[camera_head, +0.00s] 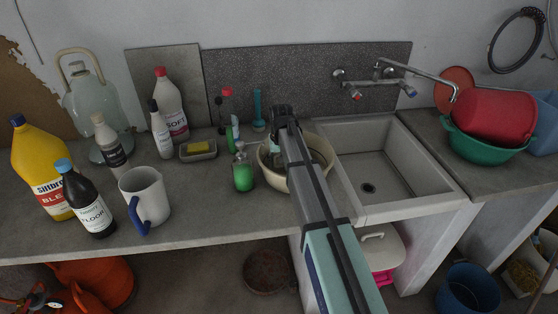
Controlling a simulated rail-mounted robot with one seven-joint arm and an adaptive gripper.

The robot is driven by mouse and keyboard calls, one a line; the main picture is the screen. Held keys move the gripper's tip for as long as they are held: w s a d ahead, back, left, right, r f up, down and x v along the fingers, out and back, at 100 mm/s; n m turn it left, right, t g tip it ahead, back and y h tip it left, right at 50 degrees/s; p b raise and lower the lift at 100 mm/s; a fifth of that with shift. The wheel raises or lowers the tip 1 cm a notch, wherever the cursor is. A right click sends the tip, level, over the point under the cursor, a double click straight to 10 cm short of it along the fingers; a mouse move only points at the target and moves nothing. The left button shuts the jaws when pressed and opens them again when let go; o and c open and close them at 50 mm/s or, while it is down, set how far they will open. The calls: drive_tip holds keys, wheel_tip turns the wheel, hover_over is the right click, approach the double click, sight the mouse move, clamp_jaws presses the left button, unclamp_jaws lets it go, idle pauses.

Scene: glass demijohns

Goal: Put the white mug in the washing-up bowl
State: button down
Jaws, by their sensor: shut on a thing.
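A large white mug (150,196) with a blue handle stands upright near the front edge of the left worktop. It is apart from my gripper. A cream washing-up bowl (271,172) stands on the worktop just left of the sink, partly covered by my arm. Some pale items show inside it, too hidden to make out. My arm reaches from the lower right across the bowl. My gripper (284,114) is the dark end above the bowl's far side. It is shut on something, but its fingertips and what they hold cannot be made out.
A green soap bottle (243,172) stands against the bowl's left. A dish with a yellow sponge (198,149), several bottles and a glass demijohn (92,105) crowd the left worktop. The sink (385,165) is empty. A red bowl (492,116) sits in a green basin (485,150).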

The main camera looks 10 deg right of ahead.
drive_tip(key=shift+f, duration=0.1)
drive_tip(key=shift+c, duration=2.2)
unclamp_jaws()
wheel_tip(320, 180, up, 12)
drive_tip(key=s+b, duration=0.1)
drive_tip(key=b, duration=0.2)
drive_tip(key=shift+s, duration=0.3)
drive_tip(key=shift+d, duration=0.1)
